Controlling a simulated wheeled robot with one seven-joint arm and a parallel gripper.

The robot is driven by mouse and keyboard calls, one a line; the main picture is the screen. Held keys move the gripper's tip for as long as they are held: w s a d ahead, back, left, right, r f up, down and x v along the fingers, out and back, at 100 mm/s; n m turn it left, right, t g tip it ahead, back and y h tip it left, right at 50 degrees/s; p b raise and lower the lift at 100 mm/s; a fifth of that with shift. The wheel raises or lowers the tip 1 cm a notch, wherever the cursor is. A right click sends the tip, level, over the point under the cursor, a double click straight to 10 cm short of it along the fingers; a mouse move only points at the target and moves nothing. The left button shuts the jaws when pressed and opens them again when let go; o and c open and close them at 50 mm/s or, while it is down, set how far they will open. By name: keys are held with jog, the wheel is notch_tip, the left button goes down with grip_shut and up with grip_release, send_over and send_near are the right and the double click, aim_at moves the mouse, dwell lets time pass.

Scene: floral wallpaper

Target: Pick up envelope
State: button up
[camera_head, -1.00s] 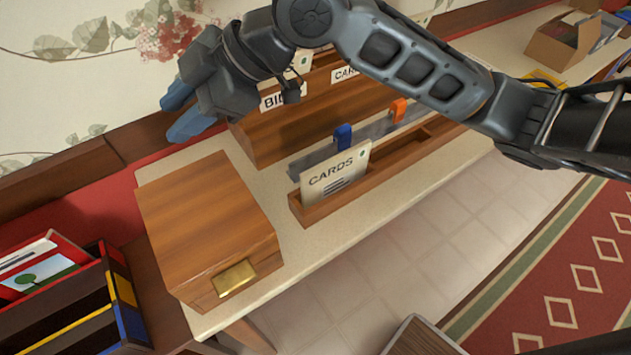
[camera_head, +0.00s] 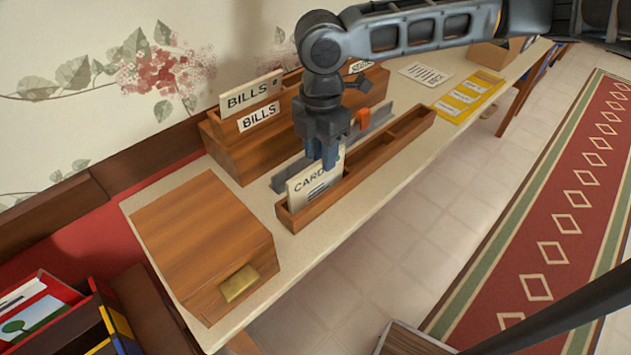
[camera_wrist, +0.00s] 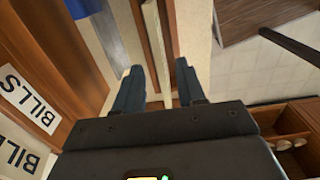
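The cream envelope marked CARDS (camera_head: 308,186) stands in the left end of a long, low wooden tray (camera_head: 372,172). My gripper (camera_head: 331,158) points down over the envelope's upper right part and hides some of it. In the wrist view, my gripper's two blue-grey fingers (camera_wrist: 157,72) are apart, and a thin upright edge, seemingly the envelope's (camera_wrist: 157,45), runs between them. I cannot tell whether either finger touches it.
A wooden sorter (camera_head: 232,152) with BILLS labels stands behind. A grey rack with an orange clip (camera_head: 362,118) lies between. A wooden box with a brass plate (camera_head: 238,284) is at front left. A yellow tray (camera_head: 468,97) lies farther right.

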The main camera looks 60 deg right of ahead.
aim_at(319, 162)
jog(key=f, duration=0.5)
jog(key=shift+a+p, duration=0.2)
jog(key=shift+p, duration=0.2)
jog(key=shift+c, duration=0.2)
grip_shut()
